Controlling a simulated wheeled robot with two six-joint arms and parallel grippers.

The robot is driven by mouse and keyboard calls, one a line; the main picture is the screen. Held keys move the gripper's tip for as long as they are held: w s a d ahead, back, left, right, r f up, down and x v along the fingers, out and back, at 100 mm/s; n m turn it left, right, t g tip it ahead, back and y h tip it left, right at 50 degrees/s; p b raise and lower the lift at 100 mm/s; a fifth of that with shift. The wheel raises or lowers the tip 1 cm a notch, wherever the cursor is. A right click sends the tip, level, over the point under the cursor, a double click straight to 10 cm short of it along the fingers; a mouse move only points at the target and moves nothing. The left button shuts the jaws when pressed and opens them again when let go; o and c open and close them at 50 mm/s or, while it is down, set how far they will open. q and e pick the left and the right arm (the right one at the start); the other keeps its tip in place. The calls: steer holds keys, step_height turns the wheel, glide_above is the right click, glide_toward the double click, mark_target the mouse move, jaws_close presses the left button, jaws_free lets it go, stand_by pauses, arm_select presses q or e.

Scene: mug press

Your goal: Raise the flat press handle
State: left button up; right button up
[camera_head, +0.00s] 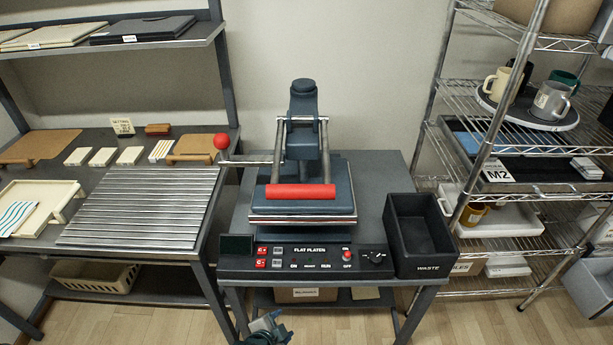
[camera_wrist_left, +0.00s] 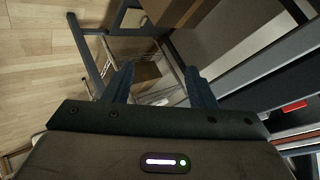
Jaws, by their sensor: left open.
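The flat press (camera_head: 304,222) stands on a grey table in the middle of the head view. Its handle is a red grip bar (camera_head: 300,191) on a metal frame, lying low across the front of the closed upper platen. A red ball knob (camera_head: 221,141) sits on a rod at the press's left. My left gripper (camera_head: 267,325) is low in front of the table, below the control panel and well apart from the handle. In the left wrist view its two fingers (camera_wrist_left: 160,82) are spread with nothing between them. My right gripper is not in view.
A control panel (camera_head: 305,262) labelled FLAT PLATEN fronts the press. A black waste bin (camera_head: 418,236) stands at its right. A slatted rack (camera_head: 142,207) and a cream tray (camera_head: 38,206) lie on the left bench. A wire shelf with mugs (camera_head: 551,101) stands at the right.

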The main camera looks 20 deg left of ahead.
arm_select(q)
steer(key=w+d+r+m+t+p, duration=0.1)
steer(key=w+r+m+t, duration=0.1)
steer(key=r, duration=0.8)
steer(key=w+d+r+m+t+p, duration=0.1)
steer(key=w+r+m, duration=0.1)
steer(key=r, duration=0.8)
steer(key=m+t+p, duration=0.2)
steer(key=m+t, duration=0.2)
steer(key=m, duration=0.1)
glide_toward(298, 187)
steer(key=w+f, duration=0.2)
steer(key=shift+t, duration=0.3)
steer(key=w+p, duration=0.1)
steer(key=w, duration=0.3)
steer(key=w+p, duration=0.1)
steer(key=w, duration=0.3)
steer(key=shift+w+f+p, duration=0.2)
steer(key=shift+w+p, duration=0.05)
steer(key=shift+p, duration=0.05)
steer(key=shift+w+d+f, duration=0.1)
steer(key=shift+w+f, duration=0.05)
steer(key=shift+w, duration=0.5)
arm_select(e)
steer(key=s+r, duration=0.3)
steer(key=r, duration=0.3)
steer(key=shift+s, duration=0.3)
